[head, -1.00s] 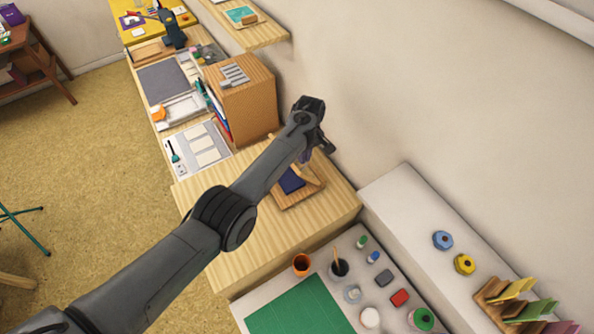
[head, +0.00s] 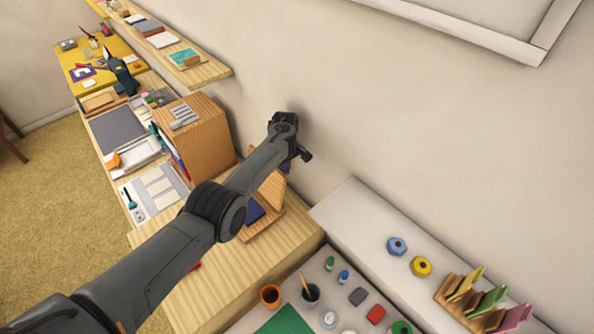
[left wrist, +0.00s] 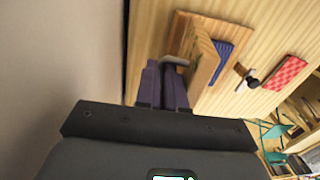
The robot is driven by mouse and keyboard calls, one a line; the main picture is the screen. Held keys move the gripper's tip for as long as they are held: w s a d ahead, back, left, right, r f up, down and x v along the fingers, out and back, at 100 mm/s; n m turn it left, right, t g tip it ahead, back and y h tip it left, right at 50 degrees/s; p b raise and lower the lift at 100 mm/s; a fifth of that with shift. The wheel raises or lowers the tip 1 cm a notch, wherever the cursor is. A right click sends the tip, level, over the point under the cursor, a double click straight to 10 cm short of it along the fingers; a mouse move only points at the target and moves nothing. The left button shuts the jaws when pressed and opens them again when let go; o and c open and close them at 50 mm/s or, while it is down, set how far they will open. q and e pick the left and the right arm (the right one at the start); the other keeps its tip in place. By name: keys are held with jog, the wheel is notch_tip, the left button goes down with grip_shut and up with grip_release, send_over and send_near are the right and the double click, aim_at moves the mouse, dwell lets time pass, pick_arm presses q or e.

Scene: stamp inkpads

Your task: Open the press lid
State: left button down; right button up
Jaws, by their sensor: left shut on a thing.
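The press has a wooden base (head: 262,229) on the light wooden table, with a dark blue pad (head: 253,211) on it. Its wooden lid (head: 271,190) stands raised, well clear of the pad, on the wall side. In the left wrist view the lid (left wrist: 207,62) shows nearly edge-on, beside the ribbed blue pad (left wrist: 222,49). My left gripper (head: 297,152) is on the wall side of the lid. Its purple fingers (left wrist: 174,72) are shut on the lid's grey handle (left wrist: 177,61). My arm hides part of the press in the head view. My right gripper is out of view.
The wall is close beside my left gripper. A wooden cabinet (head: 207,140) stands behind the press. A red checkered block (left wrist: 285,73) and a dark-knobbed stamp (left wrist: 248,80) lie on the table. Ink pots and a green mat (head: 285,321) are in front.

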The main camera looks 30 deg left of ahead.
pick_arm(q)
jog(key=shift+d+f, duration=0.25)
jog(key=shift+f, duration=0.05)
jog(key=c, duration=1.2)
grip_release()
jog(key=shift+c, duration=0.2)
jog(key=shift+r, duration=0.15)
